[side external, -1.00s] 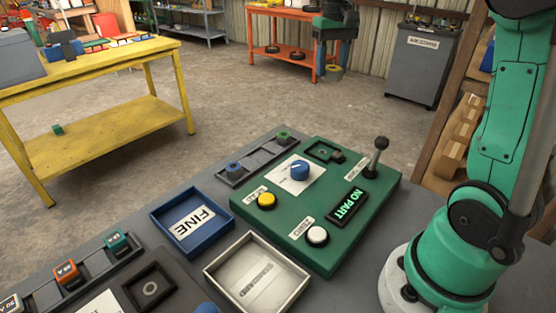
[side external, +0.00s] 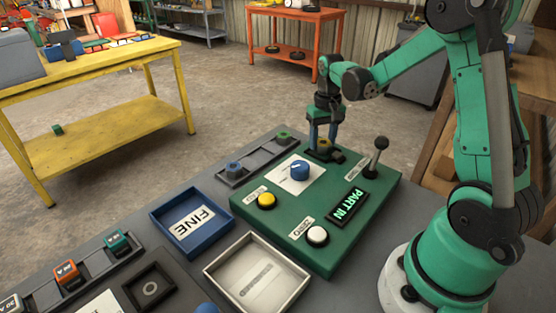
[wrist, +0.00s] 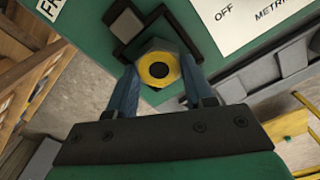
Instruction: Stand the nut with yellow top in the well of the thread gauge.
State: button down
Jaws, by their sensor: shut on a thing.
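The nut with the yellow top (wrist: 160,70) is between the two blue fingers of my gripper (wrist: 163,92) in the wrist view. In the side view my gripper (side external: 322,135) points down at the back corner of the green thread gauge (side external: 280,240), shut on the nut (side external: 324,146). The nut is at the gauge's dark well (wrist: 137,47), whose frame partly shows around it. The fingers hide how deep it sits. The gauge's display (side external: 348,207) reads "PART IN".
The gauge carries a blue knob (side external: 299,170), a yellow button (side external: 266,201), a white button (side external: 317,236) and an upright lever (side external: 376,155). A rack (side external: 262,160) with blue and green nuts lies behind left. A blue FINE tray (side external: 190,220) and a white tray (side external: 256,275) lie in front.

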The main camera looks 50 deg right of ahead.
aim_at(323, 141)
jog(key=shift+f, duration=0.2)
jog(key=shift+c, duration=1.7)
grip_release()
jog(key=shift+r, duration=0.1)
notch_tip(323, 141, up, 12)
jog(key=s+a+f+n+t, duration=0.1)
jog(key=s+a+n+t, duration=0.1)
jog(key=a, duration=0.6)
jog(key=s+a+f+n+t, duration=0.1)
jog(key=s+a+n+t, duration=0.2)
jog(key=a, duration=0.5)
jog(key=shift+a+f+n+t, duration=0.3)
jog(key=shift+a+n+t, duration=0.15)
jog(key=shift+t, duration=0.65)
jog(key=shift+s, duration=0.1)
